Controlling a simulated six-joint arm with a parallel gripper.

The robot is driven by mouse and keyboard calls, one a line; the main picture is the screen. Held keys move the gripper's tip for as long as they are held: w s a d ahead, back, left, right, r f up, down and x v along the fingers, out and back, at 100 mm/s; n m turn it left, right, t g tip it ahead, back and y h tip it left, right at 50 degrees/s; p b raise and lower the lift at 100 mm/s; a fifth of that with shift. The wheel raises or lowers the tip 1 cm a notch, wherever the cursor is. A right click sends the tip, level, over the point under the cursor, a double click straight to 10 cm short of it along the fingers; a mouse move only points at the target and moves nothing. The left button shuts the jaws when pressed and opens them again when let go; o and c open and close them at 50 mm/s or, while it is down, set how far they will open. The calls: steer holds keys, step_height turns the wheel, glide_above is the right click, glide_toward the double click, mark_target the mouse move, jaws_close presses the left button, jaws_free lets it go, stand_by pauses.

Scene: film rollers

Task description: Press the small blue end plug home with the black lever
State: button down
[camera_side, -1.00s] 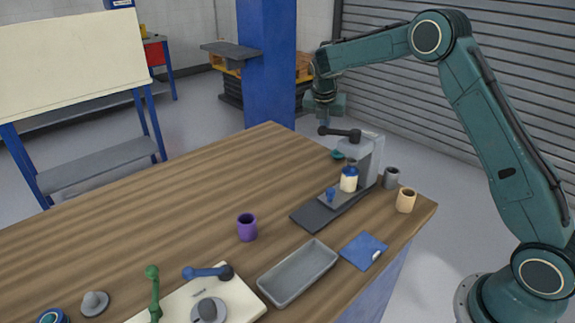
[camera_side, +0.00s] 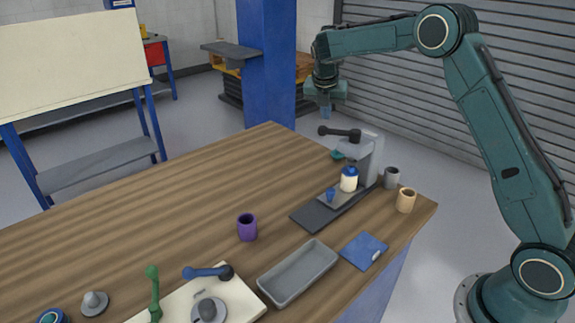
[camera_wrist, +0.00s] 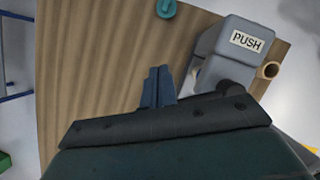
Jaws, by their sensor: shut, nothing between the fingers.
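The grey press (camera_side: 369,160) stands at the far right end of the wooden table, and its PUSH label shows in the wrist view (camera_wrist: 246,41). Its black lever (camera_side: 340,133) sticks out to the left at the top. A cream roller with a blue top (camera_side: 349,179) stands upright under the press. A small blue piece, possibly the end plug (camera_side: 330,195), is beside it on the press base. My gripper (camera_side: 325,112) is shut and empty, above the lever and apart from it. Its blue fingers (camera_wrist: 158,88) show beside the press in the wrist view.
A grey cup (camera_side: 391,178) and a tan cup (camera_side: 405,201) stand right of the press. A purple cup (camera_side: 247,228), a grey tray (camera_side: 297,273) and a blue pad (camera_side: 363,251) lie nearer.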

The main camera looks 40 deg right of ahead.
step_height(320, 180, up, 3)
steer(key=shift+r, duration=0.15)
stand_by(0.4)
steer(key=s+a+r+m+t+y, duration=0.1)
steer(key=s+a+r+m, duration=0.45)
steer(key=s, duration=0.45)
steer(key=s+a+r+m+t+y, duration=0.1)
steer(key=s+a+r+m, duration=0.3)
steer(key=s+r+m, duration=0.4)
steer(key=s+a+f+m, duration=0.2)
steer(key=s+m, duration=0.1)
steer(key=s, duration=0.4)
steer(key=s+a+f+m+y, duration=0.1)
steer(key=s+a+f+m, duration=0.2)
steer(key=s, duration=0.4)
steer(key=s+a+f+m+t+y, duration=0.1)
steer(key=s+m, duration=0.3)
steer(key=s, duration=0.4)
steer(key=shift+a+f, duration=0.65)
steer(key=shift+a, duration=0.05)
